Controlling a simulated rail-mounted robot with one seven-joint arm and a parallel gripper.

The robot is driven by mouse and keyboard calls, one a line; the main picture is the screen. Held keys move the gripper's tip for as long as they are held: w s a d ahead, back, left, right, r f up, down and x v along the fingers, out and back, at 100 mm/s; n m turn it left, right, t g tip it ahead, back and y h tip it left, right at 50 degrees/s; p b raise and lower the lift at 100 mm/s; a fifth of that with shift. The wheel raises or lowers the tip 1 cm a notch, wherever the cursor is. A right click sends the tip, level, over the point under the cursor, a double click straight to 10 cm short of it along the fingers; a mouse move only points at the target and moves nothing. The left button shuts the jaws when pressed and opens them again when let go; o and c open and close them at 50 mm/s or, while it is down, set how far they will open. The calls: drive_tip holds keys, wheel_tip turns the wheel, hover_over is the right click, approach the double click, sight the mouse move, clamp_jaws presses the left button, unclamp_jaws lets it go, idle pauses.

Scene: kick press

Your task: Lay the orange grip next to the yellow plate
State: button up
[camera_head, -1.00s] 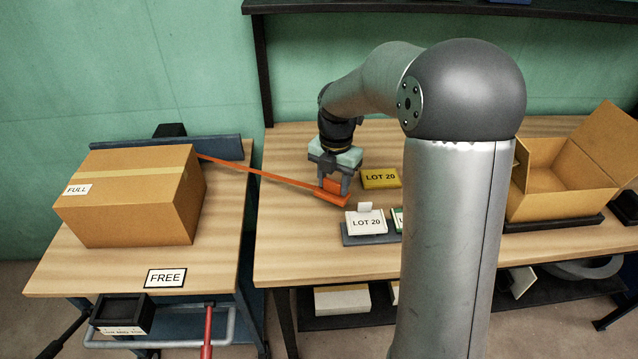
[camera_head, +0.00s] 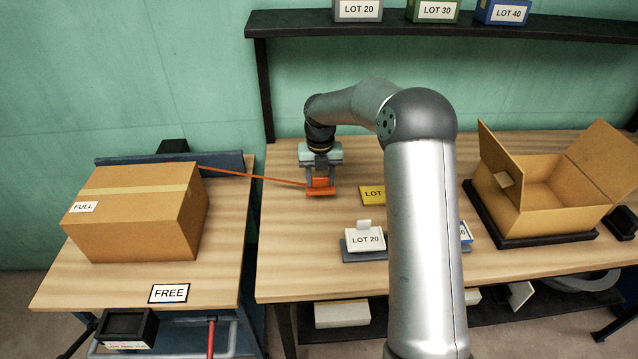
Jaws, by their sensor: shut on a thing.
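The orange grip (camera_head: 320,192) is at the end of an orange strap (camera_head: 255,176) that runs left behind the closed box. My gripper (camera_head: 320,183) is shut on the orange grip, close to the table top; whether the grip touches the wood I cannot tell. The yellow plate (camera_head: 371,196), marked LOT, lies on the table just right of the grip, with a gap between them. Its right part is hidden behind my arm.
A closed box (camera_head: 135,215) marked FULL stands on the left table (camera_head: 235,225). A white LOT 20 block (camera_head: 365,239) sits in front of the yellow plate. An open box (camera_head: 545,195) stands at right. A shelf (camera_head: 300,24) holds several lot boxes. Bare wood lies left of the plate.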

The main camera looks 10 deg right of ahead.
sight(319, 187)
drive_tip(key=shift+w+f, duration=0.75)
drive_tip(key=shift+f, duration=0.1)
drive_tip(key=shift+f+p, duration=0.35)
drive_tip(key=shift+f, duration=1.25)
drive_tip(key=shift+f, duration=0.15)
drive_tip(key=o, duration=1)
drive_tip(key=shift+o, duration=0.2)
